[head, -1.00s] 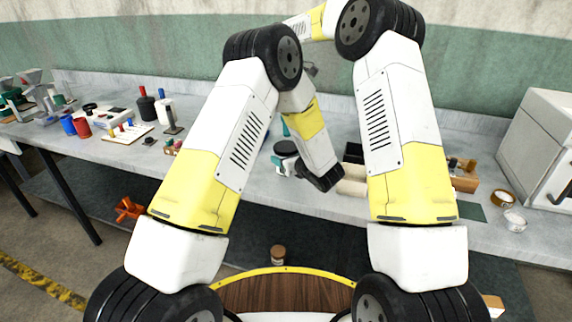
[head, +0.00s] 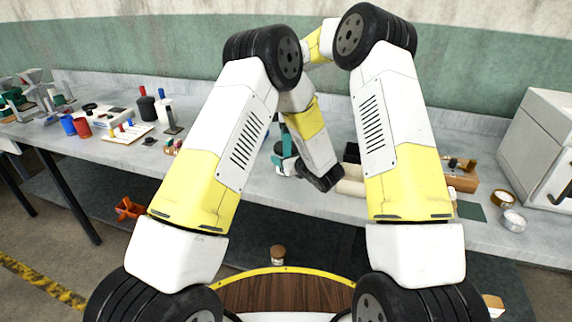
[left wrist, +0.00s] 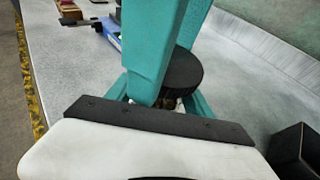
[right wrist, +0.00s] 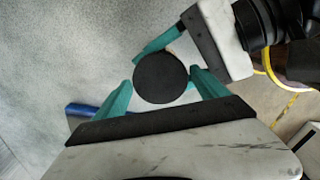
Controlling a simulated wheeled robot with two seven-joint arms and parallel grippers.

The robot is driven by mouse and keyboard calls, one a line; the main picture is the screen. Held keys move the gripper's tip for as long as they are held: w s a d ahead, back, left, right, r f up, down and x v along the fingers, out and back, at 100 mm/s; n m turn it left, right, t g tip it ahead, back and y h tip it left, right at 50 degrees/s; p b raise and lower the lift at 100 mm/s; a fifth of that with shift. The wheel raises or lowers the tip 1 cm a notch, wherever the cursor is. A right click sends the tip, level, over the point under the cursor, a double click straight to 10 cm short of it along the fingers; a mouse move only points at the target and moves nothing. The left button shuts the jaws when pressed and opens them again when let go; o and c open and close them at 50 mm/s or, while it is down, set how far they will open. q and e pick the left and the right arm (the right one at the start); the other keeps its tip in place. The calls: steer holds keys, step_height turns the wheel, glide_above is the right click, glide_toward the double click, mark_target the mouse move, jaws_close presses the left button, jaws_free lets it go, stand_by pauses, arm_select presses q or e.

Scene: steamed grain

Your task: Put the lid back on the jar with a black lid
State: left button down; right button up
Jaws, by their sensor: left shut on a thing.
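The round black lid (right wrist: 161,77) shows from above in the right wrist view, between the two teal fingers of my right gripper (right wrist: 161,84). A small gap seems to show at the fingertips, so it looks open around the lid. In the left wrist view the lid (left wrist: 183,73) is partly behind my right gripper's large teal fingers. My left gripper (left wrist: 162,101) is below the lid, shut on the jar (left wrist: 169,103), of which only a small brownish part shows. The lid is directly over the jar; whether it is fully seated I cannot tell. In the head view my left arm hides most of this.
The grey bench (head: 225,185) runs along the wall. Red and blue cups (head: 82,127), bottles (head: 147,108) and a white board (head: 127,133) stand to the left.

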steer(key=c, duration=1.3)
steer(key=shift+o, duration=0.2)
steer(key=m, duration=0.3)
steer(key=o, duration=1.5)
steer(key=shift+o, duration=0.2)
steer(key=shift+r, duration=2.3)
steer(key=shift+c, duration=1.2)
steer(key=shift+s+a+r+n, duration=0.1)
steer(key=shift+a+r+n, duration=0.05)
steer(key=shift+r+n, duration=1.45)
steer(key=shift+r, duration=0.1)
